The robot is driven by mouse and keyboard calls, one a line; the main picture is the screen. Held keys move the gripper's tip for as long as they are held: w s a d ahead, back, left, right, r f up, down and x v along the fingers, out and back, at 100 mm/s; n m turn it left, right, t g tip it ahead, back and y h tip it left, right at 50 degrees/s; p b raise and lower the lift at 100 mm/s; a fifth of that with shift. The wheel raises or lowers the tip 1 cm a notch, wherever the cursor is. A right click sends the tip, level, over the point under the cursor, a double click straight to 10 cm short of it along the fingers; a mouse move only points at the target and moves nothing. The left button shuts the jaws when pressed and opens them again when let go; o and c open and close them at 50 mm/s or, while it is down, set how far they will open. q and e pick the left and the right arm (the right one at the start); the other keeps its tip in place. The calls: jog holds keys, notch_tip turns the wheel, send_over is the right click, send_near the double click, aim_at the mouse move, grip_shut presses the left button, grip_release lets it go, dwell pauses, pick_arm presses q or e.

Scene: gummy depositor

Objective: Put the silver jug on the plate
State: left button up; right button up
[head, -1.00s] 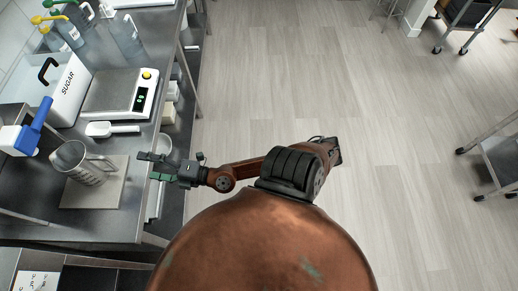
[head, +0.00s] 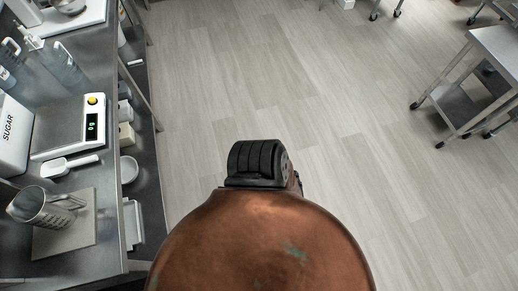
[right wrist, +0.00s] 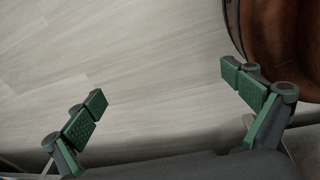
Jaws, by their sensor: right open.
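The silver jug (head: 42,207), a tall metal vessel with a side handle, stands on the flat grey plate (head: 75,238) on the steel counter at the left of the head view. Its base appears to be within the plate, and the jug looks upright. No gripper is near it in that view. My right gripper (right wrist: 165,88) shows in the right wrist view with its green-padded fingers wide apart, empty, over the floor. My left gripper is in neither view now.
A white scoop (head: 69,166), a scale (head: 72,125) and a sugar container (head: 12,138) stand on the counter beyond the plate. A shelf below holds white containers. The floor (head: 280,90) is open, with a steel cart (head: 495,42) at right.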

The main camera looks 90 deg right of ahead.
jog(key=s+a+f+m+g, duration=0.1)
jog(key=s+a+f, duration=0.2)
jog(key=s, duration=0.6)
jog(key=shift+s+a+m+g+y, duration=0.2)
jog(key=shift+a+m+g+y, duration=0.1)
jog(key=shift+a+m+y, duration=0.15)
jog(key=shift+c, duration=0.7)
